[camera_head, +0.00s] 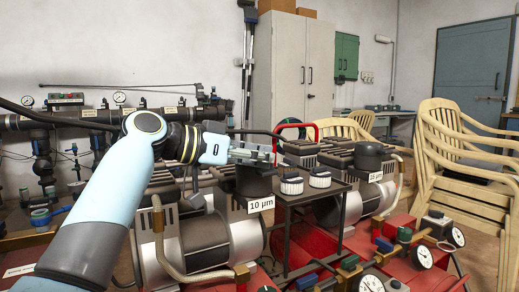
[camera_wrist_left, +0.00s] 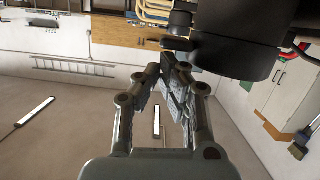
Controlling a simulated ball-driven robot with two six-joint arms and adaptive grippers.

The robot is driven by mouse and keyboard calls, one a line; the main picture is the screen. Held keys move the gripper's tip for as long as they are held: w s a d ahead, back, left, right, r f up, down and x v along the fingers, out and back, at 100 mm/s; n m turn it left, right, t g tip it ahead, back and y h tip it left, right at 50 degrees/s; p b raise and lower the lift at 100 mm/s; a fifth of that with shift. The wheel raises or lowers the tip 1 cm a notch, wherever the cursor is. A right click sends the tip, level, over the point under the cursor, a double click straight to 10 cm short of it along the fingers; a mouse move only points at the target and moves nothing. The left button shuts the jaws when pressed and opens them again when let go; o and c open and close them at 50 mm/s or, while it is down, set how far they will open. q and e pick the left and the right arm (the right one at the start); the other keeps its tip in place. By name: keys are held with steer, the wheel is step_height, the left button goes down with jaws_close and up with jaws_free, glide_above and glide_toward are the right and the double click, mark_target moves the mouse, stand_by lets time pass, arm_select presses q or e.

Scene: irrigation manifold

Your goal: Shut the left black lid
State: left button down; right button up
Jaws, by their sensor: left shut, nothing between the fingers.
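The left black housing (camera_head: 254,183), labelled "10 µm", stands in the middle of the head view. My left gripper (camera_head: 272,156) is shut and empty, across the top of this housing, and partly hides it. I cannot tell from the head view how its lid stands. In the left wrist view the gripper (camera_wrist_left: 168,72) has its fingers together, and a large dark round body (camera_wrist_left: 238,45) with a small projecting piece (camera_wrist_left: 180,42) is close by at the upper right. It appears to be the housing or its lid; contact is unclear. My right gripper is not seen.
A black housing (camera_head: 368,156) labelled "25 µm" stands to the right, with its top on. Two white ribbed filters (camera_head: 291,184) (camera_head: 319,178) sit on a small dark stand between. Compressors, hoses and gauges (camera_head: 420,256) crowd the front; plastic chairs (camera_head: 450,150) are at right.

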arm_select(q)
steer(key=shift+f, duration=0.15)
steer(key=shift+s, duration=0.1)
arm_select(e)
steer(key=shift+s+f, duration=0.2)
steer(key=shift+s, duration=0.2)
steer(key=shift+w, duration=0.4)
